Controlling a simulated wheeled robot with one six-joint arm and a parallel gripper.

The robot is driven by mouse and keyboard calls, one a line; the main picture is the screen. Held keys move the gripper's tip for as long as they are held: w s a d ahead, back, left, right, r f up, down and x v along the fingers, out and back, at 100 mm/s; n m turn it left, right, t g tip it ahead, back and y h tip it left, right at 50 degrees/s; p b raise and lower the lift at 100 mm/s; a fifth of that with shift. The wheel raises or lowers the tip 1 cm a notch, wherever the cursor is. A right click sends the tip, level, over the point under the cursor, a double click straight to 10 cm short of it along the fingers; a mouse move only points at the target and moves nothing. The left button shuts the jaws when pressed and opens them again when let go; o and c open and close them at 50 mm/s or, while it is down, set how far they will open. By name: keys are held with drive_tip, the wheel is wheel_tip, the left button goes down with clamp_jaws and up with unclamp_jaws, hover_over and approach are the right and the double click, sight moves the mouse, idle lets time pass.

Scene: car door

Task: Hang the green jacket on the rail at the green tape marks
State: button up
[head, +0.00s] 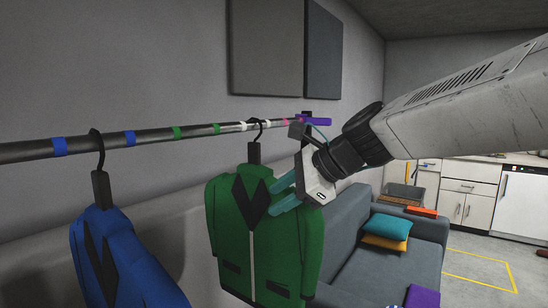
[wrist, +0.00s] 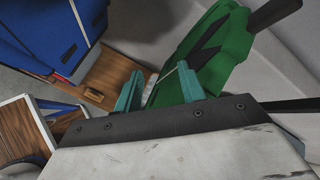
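The green jacket (head: 265,235) hangs on a dark hanger (head: 254,150). The hanger's hook is over the rail (head: 195,132) at the white tape marks (head: 266,124), right of the two green tape marks (head: 177,132). My gripper (head: 283,195) is at the upper right of the jacket's chest, its teal fingers pointing left across the front. In the wrist view the fingers (wrist: 158,90) stand apart, with the jacket (wrist: 215,50) beyond and partly behind the right finger. I see nothing gripped between them; whether they touch the cloth I cannot tell.
A blue jacket (head: 120,260) hangs left, its hook near the blue tape mark (head: 130,138). The rail between the two hooks is bare, green marks included. A grey sofa (head: 375,255) stands behind right. Pink (head: 285,122) and purple marks lie towards the rail's far end.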

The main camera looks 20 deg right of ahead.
sight(259, 159)
drive_tip(key=w+r+m+t, duration=0.1)
drive_tip(key=w+m, duration=0.2)
drive_tip(key=w+d+r+m+t, duration=0.1)
drive_tip(key=w+r+m, duration=0.1)
drive_tip(key=w+m, duration=0.1)
drive_tip(key=w+d+r+m+t, duration=0.1)
drive_tip(key=w+r+m, duration=0.1)
drive_tip(key=w+m, duration=0.1)
drive_tip(key=shift+w+d+r, duration=0.2)
drive_tip(key=shift+w+r, duration=0.05)
drive_tip(key=shift+w, duration=0.15)
drive_tip(key=shift+w+a+f+t+y, duration=0.1)
drive_tip(key=shift+w+a+t+y, duration=0.05)
drive_tip(key=shift+w+t+y, duration=0.2)
drive_tip(key=x, duration=0.6)
drive_tip(key=shift+w+a+f, duration=0.2)
drive_tip(key=shift+w+a, duration=0.05)
clamp_jaws()
drive_tip(key=shift+r, duration=0.35)
drive_tip(key=shift+r, duration=0.1)
